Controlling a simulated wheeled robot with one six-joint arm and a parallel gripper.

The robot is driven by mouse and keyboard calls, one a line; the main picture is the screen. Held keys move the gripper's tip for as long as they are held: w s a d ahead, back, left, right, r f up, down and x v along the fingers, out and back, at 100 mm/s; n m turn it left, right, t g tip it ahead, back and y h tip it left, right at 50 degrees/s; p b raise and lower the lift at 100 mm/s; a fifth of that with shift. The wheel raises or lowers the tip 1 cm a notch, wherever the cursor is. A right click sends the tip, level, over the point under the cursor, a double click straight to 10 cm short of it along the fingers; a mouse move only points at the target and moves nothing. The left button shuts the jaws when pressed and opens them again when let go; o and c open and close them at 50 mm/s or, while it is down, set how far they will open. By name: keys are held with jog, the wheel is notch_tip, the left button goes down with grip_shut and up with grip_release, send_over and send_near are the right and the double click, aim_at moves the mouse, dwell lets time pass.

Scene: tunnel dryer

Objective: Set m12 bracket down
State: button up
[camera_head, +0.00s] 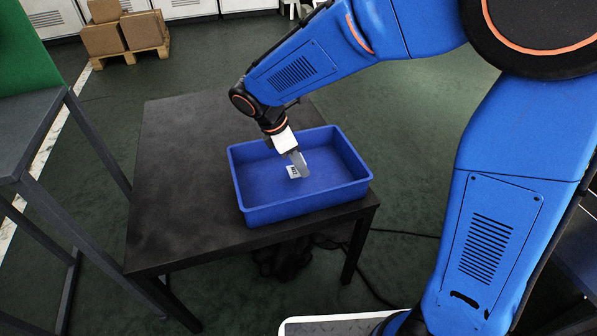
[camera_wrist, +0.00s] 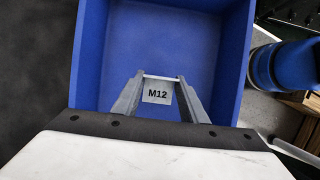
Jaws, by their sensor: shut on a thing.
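The M12 bracket (camera_wrist: 157,94) is a small pale piece with a black "M12" label, held between the fingers of my gripper (camera_wrist: 158,88) in the wrist view. In the head view my gripper (camera_head: 299,165) points down inside the blue bin, with the white label of the bracket (camera_head: 294,172) at its fingertips. The bin (camera_head: 304,210) is open, rectangular and stands on a black table. I cannot tell whether the bracket touches the bin floor. Nothing else shows in the bin.
The black table (camera_head: 180,180) has bare room left of the bin; the bin is near its right front corner. A dark bench with a green panel (camera_head: 25,60) stands at the left. Cardboard boxes (camera_head: 122,32) sit on a pallet at the back.

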jog(key=shift+f, duration=1.95)
jog(key=shift+f, duration=0.15)
jog(key=o, duration=1.1)
jog(key=v, duration=1.2)
